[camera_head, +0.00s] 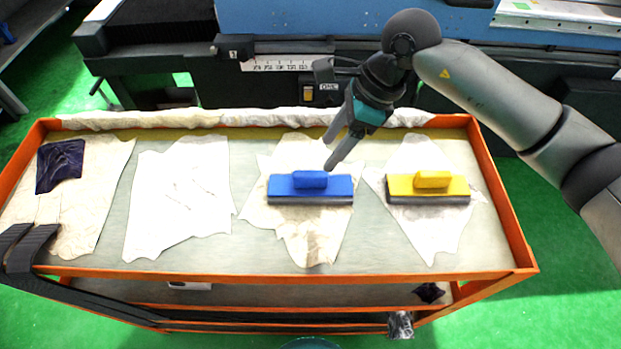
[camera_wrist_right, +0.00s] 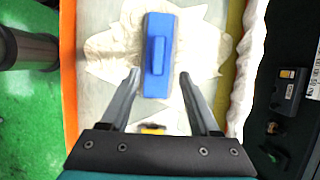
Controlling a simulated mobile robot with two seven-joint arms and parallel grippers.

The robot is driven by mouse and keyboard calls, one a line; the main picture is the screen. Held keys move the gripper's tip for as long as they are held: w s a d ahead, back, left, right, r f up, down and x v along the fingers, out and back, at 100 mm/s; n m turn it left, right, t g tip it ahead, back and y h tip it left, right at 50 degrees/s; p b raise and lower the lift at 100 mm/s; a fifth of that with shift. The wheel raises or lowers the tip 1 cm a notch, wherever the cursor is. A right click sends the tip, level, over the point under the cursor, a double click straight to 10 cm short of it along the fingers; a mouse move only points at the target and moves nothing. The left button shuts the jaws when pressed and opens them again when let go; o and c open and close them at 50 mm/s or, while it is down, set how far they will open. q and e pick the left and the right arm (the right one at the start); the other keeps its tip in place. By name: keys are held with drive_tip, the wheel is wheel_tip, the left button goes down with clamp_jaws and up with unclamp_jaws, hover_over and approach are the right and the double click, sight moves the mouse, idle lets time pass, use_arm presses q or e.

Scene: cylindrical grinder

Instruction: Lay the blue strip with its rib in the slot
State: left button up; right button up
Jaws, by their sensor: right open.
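The blue strip (camera_head: 330,190) lies flat on a pale cloth on the cart top, with a raised blue rib (camera_head: 310,179) upward and a grey lower edge. In the right wrist view the blue strip (camera_wrist_right: 165,25) runs lengthwise between and beyond the fingertips. My right gripper (camera_head: 328,154) is open and empty, just behind and above the strip. Its two fingers also show in the right wrist view (camera_wrist_right: 159,77), one on each side of the strip, apart from it. I cannot make out the slot. My left gripper is not in view.
A yellow strip (camera_head: 400,190) of the same shape lies on a cloth to the right. A white cloth (camera_head: 180,200) and a dark folded cloth (camera_head: 60,165) lie to the left. The cart's orange rim (camera_head: 300,275) edges the top. The grinder (camera_head: 300,20) stands behind.

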sight(312, 173)
drive_tip(key=x, duration=0.4)
drive_tip(key=shift+a+f, duration=0.1)
drive_tip(key=p+x, duration=0.1)
drive_tip(key=x, duration=0.3)
drive_tip(key=shift+s+a, duration=0.15)
drive_tip(key=shift+a, duration=0.05)
drive_tip(key=shift+a+f+p, duration=0.15)
drive_tip(key=shift+f+p, duration=0.15)
drive_tip(key=shift+f, duration=0.25)
clamp_jaws()
